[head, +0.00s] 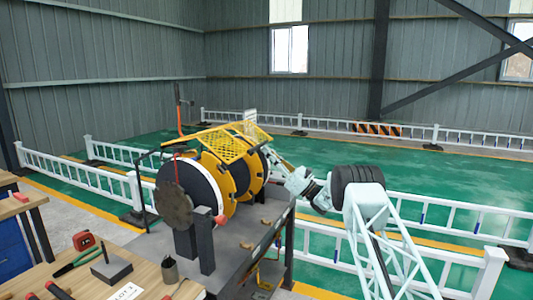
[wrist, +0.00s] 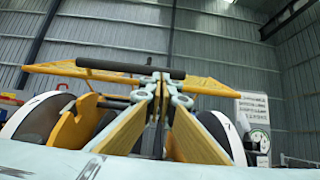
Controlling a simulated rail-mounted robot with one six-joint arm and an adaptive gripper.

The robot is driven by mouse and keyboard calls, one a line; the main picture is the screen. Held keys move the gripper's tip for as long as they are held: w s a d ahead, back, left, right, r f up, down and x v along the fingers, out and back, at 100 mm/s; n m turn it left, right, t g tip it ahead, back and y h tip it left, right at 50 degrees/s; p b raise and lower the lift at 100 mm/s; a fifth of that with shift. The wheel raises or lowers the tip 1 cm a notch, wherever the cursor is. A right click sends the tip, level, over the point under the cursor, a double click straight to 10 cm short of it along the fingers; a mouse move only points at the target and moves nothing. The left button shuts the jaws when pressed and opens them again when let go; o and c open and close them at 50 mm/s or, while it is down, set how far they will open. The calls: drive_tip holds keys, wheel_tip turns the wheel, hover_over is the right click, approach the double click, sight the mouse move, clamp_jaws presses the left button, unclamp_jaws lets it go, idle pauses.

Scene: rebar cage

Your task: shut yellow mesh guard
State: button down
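The yellow mesh guard (head: 222,143) sits tilted above the cable reels in the head view, standing open from the reels' upper side. In the wrist view its yellow mesh (wrist: 215,86) spreads to both sides, with a dark round bar (wrist: 125,66) running across it. My gripper (wrist: 160,80) has its fingertips drawn together just below the bar's right part. I cannot tell whether the tips touch the bar. In the head view my gripper (head: 272,155) is at the right side of the reels, close to the guard's right end, its fingertips too small to make out.
Black reels with yellow flanges (head: 209,172) stand on a grey bench (head: 232,238). A wooden table (head: 85,282) with pliers, a tape measure and a block is at the front left. White railings (head: 440,213) run along the green floor, which is mostly free behind.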

drive_tip(key=shift+f, duration=0.2)
drive_tip(key=s+d+f, duration=0.3)
drive_tip(key=d+f, duration=0.3)
drive_tip(key=f, duration=0.4)
drive_tip(key=shift+d+f+b, duration=0.25)
drive_tip(key=shift+f+b, duration=0.05)
drive_tip(key=shift+b, duration=0.15)
drive_tip(key=shift+s, duration=0.1)
drive_tip(key=shift+r, duration=0.15)
idle(0.3)
wheel_tip(320, 180, up, 8)
drive_tip(key=b, duration=0.1)
drive_tip(key=shift+b, duration=0.35)
idle(0.7)
idle(0.4)
